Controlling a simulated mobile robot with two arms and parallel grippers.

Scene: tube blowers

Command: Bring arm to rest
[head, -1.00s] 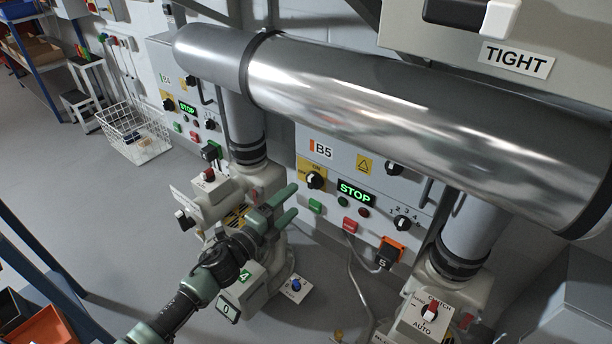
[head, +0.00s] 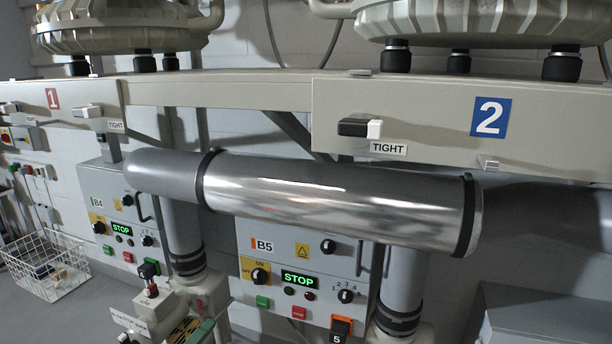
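My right gripper is not in view.
A large shiny metal tube (head: 335,200) runs across the middle above panel B5 (head: 265,245), whose display reads STOP. Panel B4 (head: 97,202) is to the left. A beige beam with a 2 sign (head: 490,117) spans above. A white wire basket (head: 45,268) stands at far left.

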